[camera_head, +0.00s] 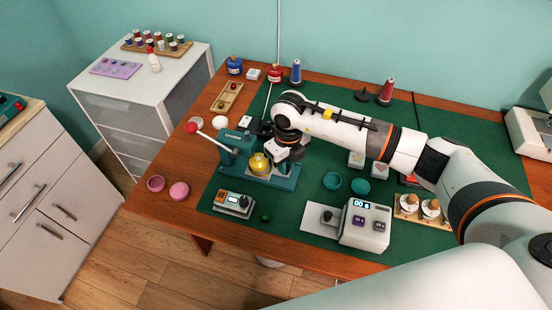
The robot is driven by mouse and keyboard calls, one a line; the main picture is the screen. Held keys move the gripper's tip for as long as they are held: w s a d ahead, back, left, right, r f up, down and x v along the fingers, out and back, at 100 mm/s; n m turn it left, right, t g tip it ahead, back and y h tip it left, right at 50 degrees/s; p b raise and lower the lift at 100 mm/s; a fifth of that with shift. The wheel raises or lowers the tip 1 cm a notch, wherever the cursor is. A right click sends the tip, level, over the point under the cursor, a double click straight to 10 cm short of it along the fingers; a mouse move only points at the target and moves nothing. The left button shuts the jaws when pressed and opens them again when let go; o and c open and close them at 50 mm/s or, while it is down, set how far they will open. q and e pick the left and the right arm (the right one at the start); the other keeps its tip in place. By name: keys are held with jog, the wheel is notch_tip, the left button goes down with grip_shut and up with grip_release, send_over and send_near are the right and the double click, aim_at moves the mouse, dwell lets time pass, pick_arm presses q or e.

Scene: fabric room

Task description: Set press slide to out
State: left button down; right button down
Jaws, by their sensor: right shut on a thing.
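The teal press (232,160) stands on the green mat at the left of the table. Its lever ends in a red ball (191,127) and points up to the left. A yellow round part (259,163) sits on the press base (272,179). My right gripper (283,160) reaches down at the press's right side, close beside the yellow part. It is shut on a part of the press slide, but its own body hides the grip and much of the slide. My left gripper is out of view.
A small box with a dial (233,204) lies in front of the press. A grey device with a display (364,224) stands to the right. Pink round dishes (179,191) lie left of the mat. Thread spools (296,72) stand behind. My right arm covers the mat's right side.

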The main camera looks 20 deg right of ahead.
jog(key=s+d, duration=0.2)
jog(key=d, duration=0.1)
jog(key=s+d, duration=0.1)
jog(key=d, duration=0.1)
jog(key=shift+s+d, duration=0.2)
jog(key=shift+s, duration=0.05)
jog(key=c, duration=1.3)
grip_release()
jog(key=shift+s, duration=0.1)
jog(key=shift+r, duration=0.1)
jog(key=shift+r, duration=0.3)
notch_tip(320, 180, up, 11)
jog(key=shift+r+b, duration=0.15)
jog(key=shift+b, duration=0.15)
